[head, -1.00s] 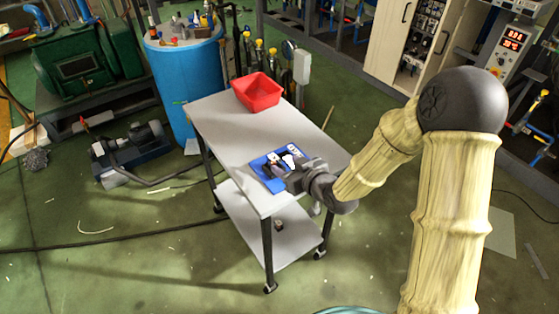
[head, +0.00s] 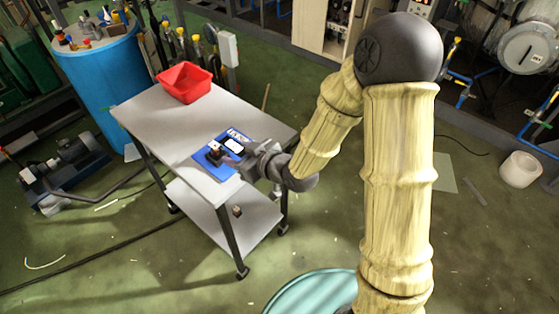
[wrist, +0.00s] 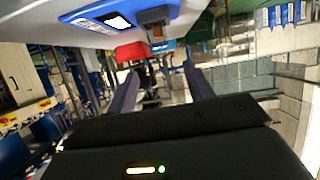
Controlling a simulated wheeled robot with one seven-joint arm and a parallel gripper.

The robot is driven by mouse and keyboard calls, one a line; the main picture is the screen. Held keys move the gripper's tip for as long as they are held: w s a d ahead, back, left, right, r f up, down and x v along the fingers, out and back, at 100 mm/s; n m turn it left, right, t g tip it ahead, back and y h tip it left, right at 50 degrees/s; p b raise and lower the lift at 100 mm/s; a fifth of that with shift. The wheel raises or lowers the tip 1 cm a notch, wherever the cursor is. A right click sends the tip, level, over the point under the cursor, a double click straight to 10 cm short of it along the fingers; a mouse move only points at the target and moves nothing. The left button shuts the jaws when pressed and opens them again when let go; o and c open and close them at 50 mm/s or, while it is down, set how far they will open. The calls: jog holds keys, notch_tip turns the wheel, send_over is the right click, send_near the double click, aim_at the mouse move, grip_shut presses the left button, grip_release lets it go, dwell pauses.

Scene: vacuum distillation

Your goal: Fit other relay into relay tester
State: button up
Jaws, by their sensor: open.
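The relay tester is a blue plate with a white lit panel (head: 201,170) on the grey cart top. A dark block with a brownish part (head: 214,154) stands on it, perhaps a relay in a socket; I cannot tell how it is seated. My gripper (head: 249,156) is at the tester's right side, apart from that block. In the wrist view, which looks upside down, my gripper's two fingers (wrist: 161,82) are spread with nothing between them. The blue tester (wrist: 84,12) and the dark block with the brownish part (wrist: 154,16) show at the top, beyond the fingertips.
A red bin (head: 184,82) stands at the cart's far end. The cart top (head: 150,112) between bin and tester is clear. A small dark brown object (head: 237,210) lies on the lower shelf (head: 205,214); it is too small to identify. A blue drum (head: 105,85) stands behind the cart.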

jog(key=s+d+m+g+h, duration=0.25)
jog(key=d+h, duration=0.25)
jog(key=d, duration=0.6)
jog(key=s+d+m+g+h, duration=0.1)
jog(key=s+d+m+h, duration=0.25)
jog(key=d, duration=0.65)
jog(key=s+d+r+m+g+h, duration=0.1)
jog(key=s+d+m+g, duration=0.1)
jog(key=s+d+m, duration=0.2)
jog(key=s, duration=0.3)
jog(key=shift+d+r+h, duration=0.2)
jog(key=shift+r+h, duration=0.15)
jog(key=shift+r, duration=0.05)
jog(key=shift+g, duration=0.25)
jog(key=w+p+v, duration=0.3)
jog(key=p+v, duration=1.1)
jog(key=p, duration=0.1)
jog(key=shift+r, duration=0.7)
